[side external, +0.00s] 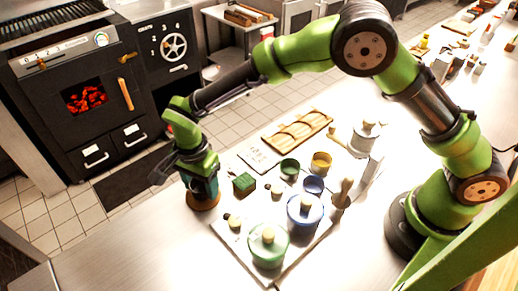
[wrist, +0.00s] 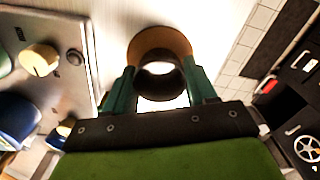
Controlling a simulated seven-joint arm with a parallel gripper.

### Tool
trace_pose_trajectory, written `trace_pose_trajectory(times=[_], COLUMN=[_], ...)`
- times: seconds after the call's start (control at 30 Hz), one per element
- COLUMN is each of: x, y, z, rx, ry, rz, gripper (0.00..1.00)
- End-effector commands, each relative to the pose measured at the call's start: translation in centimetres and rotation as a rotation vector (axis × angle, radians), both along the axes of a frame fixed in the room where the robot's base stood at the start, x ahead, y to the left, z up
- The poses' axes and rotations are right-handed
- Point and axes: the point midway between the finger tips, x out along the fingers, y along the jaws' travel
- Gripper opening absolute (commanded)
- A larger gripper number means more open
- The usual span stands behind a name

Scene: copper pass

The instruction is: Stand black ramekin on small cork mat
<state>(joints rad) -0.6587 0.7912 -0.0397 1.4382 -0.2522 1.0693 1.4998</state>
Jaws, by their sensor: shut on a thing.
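My gripper (wrist: 161,88) is shut on the black ramekin (wrist: 160,70), with one green finger on either side of it. In the wrist view the ramekin shows as a dark ring with a bright inside. The small round cork mat (wrist: 158,36) shows behind and around the ramekin's far side. In the side external view my gripper (side external: 201,184) points down at the cork mat (side external: 204,206), and the fingers mostly hide the ramekin. I cannot tell whether the ramekin touches the mat.
A pale board to the right of the mat carries a green lidded pot (side external: 268,248), a blue lidded pot (side external: 304,213), a green cube (side external: 243,184) and several small bowls. A wooden tray (side external: 298,130) lies behind. The counter left of the mat is clear.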

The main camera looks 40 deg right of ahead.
Motion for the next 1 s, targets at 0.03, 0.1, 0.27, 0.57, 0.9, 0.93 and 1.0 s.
trace_pose_trajectory(times=[0.03, 0.1, 0.27, 0.57, 0.9, 0.93, 1.0], x=[0.01, 0.01, 0.02, 0.01, 0.02, 0.03, 0.07], y=[-0.01, 0.02, 0.02, 0.03, 0.02, 0.02, 0.05], z=[-0.47, -0.70, -0.68, -1.01, -0.89, -0.78, -0.23], rx=[0.001, 0.001, 0.002, 0.001, 0.002, 0.002, 0.002], ry=[0.000, -0.001, -0.001, -0.001, -0.001, -0.001, -0.003], rz=[0.000, -0.001, -0.001, -0.001, 0.000, 0.000, 0.000], gripper=[0.25, 0.25, 0.25, 0.73, 0.82, 0.82, 0.82])
